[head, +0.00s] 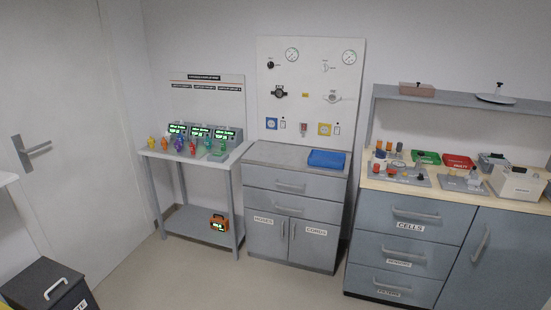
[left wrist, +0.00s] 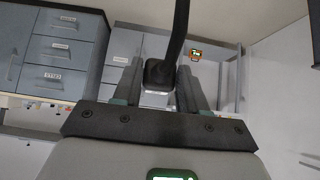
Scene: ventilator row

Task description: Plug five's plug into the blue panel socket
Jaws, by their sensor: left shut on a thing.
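The blue panel socket (head: 271,123) is low on the left side of the white wall panel (head: 305,85) in the head view, above the grey counter. In the left wrist view my left gripper (left wrist: 160,82) is shut on a dark block-shaped plug (left wrist: 160,72), with a thick black cable (left wrist: 180,30) rising from it. The plug's prongs are not clear, and no marking on it can be read. The held plug and the socket do not show together in any view. Neither gripper shows in the head view, and my right gripper shows nowhere.
A yellow socket (head: 324,129) sits right of the blue one. A blue tray (head: 327,159) lies on the counter (head: 262,152). A table with several lit monitors (head: 201,132) stands left, with an orange unit (head: 218,223) on its lower shelf. The floor ahead is clear.

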